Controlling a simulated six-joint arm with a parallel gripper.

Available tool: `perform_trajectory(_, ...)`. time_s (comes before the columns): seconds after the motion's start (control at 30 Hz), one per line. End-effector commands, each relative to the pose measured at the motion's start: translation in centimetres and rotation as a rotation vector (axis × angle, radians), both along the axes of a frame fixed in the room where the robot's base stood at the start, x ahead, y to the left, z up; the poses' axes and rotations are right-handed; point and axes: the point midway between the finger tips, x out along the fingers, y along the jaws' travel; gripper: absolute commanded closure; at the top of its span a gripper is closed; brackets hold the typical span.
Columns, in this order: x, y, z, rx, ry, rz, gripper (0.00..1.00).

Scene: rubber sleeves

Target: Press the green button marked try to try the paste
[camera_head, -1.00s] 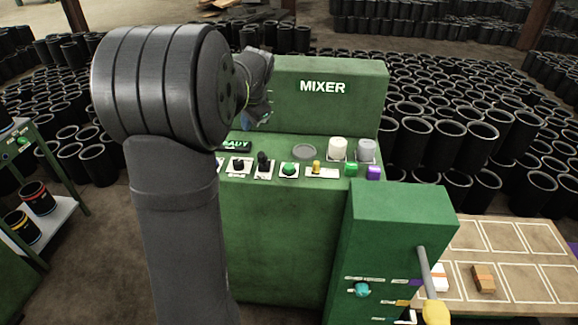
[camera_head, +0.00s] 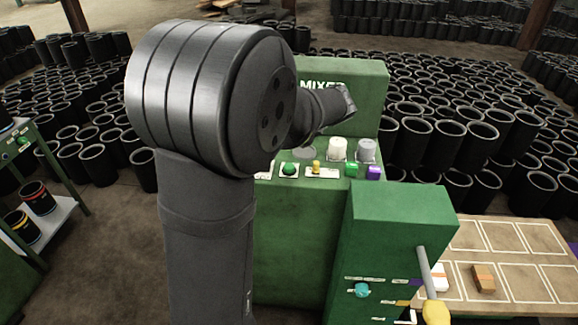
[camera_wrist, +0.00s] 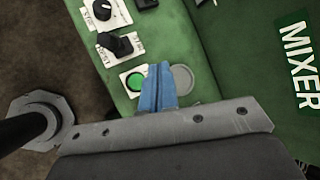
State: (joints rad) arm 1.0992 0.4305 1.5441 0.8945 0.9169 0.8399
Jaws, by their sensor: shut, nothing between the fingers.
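The green button (camera_head: 289,169) is a round dome on a white plate on the mixer's green top, in the head view. In the wrist view the green button (camera_wrist: 135,81) sits just left of my gripper's fingertips. Any writing on its plate is too small to read. My gripper (camera_wrist: 158,70) shows as blue fingers closed together with nothing between them, pointing down over the panel. The fingers appear apart from the button, but their height is hard to tell. In the head view the fingers are hidden behind my arm.
A grey disc (camera_wrist: 182,79) lies right of the fingers in the wrist view. A black lever (camera_wrist: 115,44) and a black knob (camera_wrist: 103,10) are beyond the button.

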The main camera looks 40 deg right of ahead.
Motion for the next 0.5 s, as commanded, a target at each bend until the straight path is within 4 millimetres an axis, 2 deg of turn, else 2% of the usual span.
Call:
perform_trajectory(0.17,0.0,0.0,-1.0,0.003,0.003,0.000,1.00)
perform_trajectory(0.5,0.0,0.0,-5.6,0.002,0.004,0.000,1.00)
